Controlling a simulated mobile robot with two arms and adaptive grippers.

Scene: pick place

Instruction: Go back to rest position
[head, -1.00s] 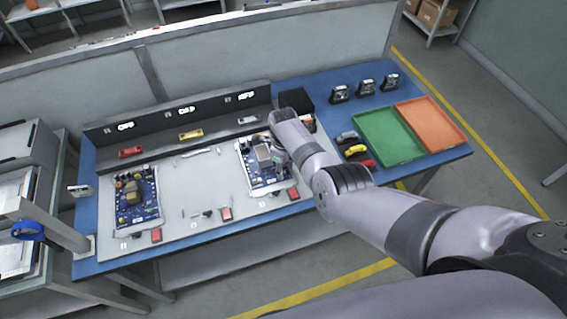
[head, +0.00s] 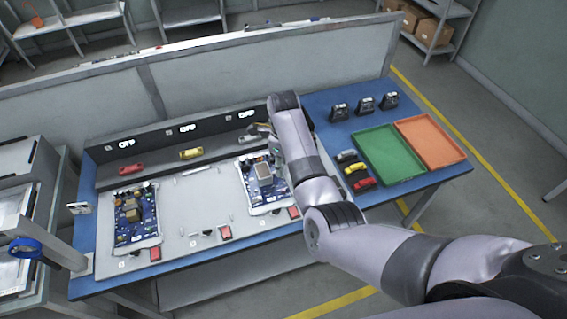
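My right arm comes in from the lower right. Its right gripper (head: 266,131) is small and partly hidden behind the wrist, above the back right of the workbench. It is close to the grey car (head: 248,139) on the ledge; I cannot tell whether it touches it or whether the fingers are open. My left gripper is not in view. A blue circuit board (head: 135,215) lies on the left of the grey panel (head: 190,220), and a second board (head: 262,178) lies on the right, partly hidden by my arm.
On the ledge are a red car (head: 131,169) and a yellow car (head: 191,153). Several small cars (head: 356,169) lie beside the green tray (head: 390,155) and orange tray (head: 431,143). Black devices (head: 364,105) stand behind. A grey partition (head: 210,75) bounds the bench's back.

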